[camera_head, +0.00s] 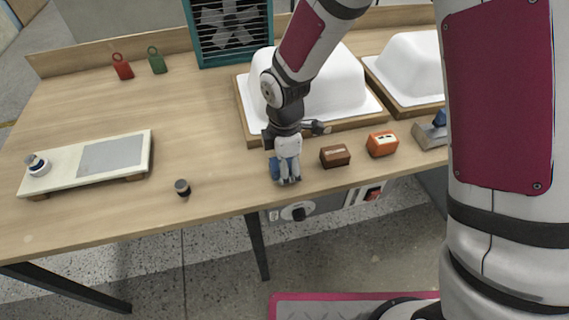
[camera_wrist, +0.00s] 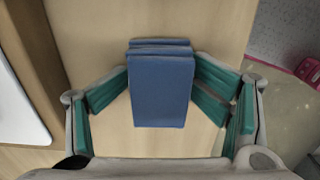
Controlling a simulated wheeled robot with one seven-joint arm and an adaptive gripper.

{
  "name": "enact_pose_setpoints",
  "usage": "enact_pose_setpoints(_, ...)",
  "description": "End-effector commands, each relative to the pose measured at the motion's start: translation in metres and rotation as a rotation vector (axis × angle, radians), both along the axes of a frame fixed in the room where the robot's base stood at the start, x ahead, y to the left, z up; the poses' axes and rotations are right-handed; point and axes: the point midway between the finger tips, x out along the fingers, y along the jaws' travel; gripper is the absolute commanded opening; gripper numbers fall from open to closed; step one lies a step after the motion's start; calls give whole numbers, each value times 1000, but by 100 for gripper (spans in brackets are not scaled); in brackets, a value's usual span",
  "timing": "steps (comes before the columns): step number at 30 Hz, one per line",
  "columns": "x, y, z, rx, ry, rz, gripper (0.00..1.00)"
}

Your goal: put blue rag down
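The blue rag (camera_wrist: 160,90) is a folded, block-like blue piece between my fingers in the wrist view. The green pads of my gripper (camera_wrist: 161,78) come in from both sides and meet its left and right edges, so the gripper looks shut on it. In the head view my gripper (camera_head: 286,181) points down at the front edge of the wooden table (camera_head: 225,180). Only a sliver of the rag (camera_head: 275,166) shows there, mostly hidden by the fingers. I cannot tell whether the rag touches the tabletop.
A brown block (camera_head: 335,156) and an orange block (camera_head: 382,144) stand just right of my gripper. White tub shells (camera_head: 330,85) on wooden bases are behind. A small dark cylinder (camera_head: 183,187) and a pale board (camera_head: 60,168) are left, with clear tabletop between.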

Motion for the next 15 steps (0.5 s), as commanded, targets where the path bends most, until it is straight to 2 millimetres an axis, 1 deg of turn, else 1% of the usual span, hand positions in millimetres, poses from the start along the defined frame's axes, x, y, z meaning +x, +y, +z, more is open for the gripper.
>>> enact_pose_setpoints(1, -3, -1, -1, -4, 8, 0, 59)
enact_pose_setpoints(7, -3, -1, 0, -4, 8, 0, 59)
enact_pose_setpoints(10, -3, -1, 4, -4, 7, -1, 59)
enact_pose_setpoints(13, -3, -1, 14, -2, 4, -2, 59)
enact_pose_setpoints(15, -1, 0, 26, -1, 0, -2, 59)
